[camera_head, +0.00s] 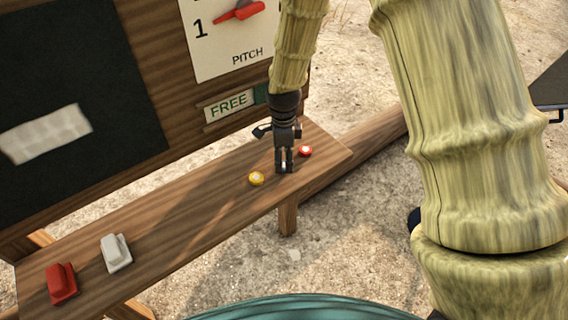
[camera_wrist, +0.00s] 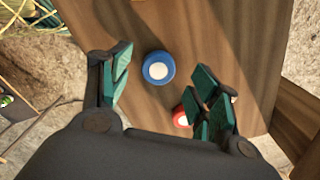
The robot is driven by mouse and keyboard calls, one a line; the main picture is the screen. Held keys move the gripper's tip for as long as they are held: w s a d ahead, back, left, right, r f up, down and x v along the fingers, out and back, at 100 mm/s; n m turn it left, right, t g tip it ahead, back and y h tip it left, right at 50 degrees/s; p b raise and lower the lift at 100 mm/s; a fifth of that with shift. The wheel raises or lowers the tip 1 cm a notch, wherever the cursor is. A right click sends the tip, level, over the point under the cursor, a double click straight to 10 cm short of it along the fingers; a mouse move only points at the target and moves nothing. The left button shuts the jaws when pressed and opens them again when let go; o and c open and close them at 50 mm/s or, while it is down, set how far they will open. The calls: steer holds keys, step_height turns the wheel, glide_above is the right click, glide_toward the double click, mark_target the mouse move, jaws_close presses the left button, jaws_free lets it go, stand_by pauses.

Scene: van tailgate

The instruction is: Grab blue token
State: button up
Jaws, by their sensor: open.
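The blue token (camera_wrist: 158,68) is a round disc with a white centre, lying on the wooden shelf (camera_wrist: 225,40). In the wrist view it lies in the gap between the fingers of my gripper (camera_wrist: 162,82), nearer the left finger, and I cannot tell if either touches it. The gripper is open and empty. In the head view my gripper (camera_head: 284,167) points down over the right end of the shelf (camera_head: 190,205), and the blue token does not show there.
A red token (camera_head: 305,151) lies just right of my gripper; the right finger partly covers it in the wrist view (camera_wrist: 180,116). A yellow token (camera_head: 256,178) lies to the left. A red block (camera_head: 61,284) and white block (camera_head: 116,253) sit farther left. An upright board (camera_head: 180,110) stands behind.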

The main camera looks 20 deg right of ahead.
steer(key=shift+f, duration=1.1)
steer(key=shift+s, duration=0.1)
steer(key=shift+c, duration=0.4)
steer(key=c, duration=0.8)
steer(key=shift+r, duration=0.15)
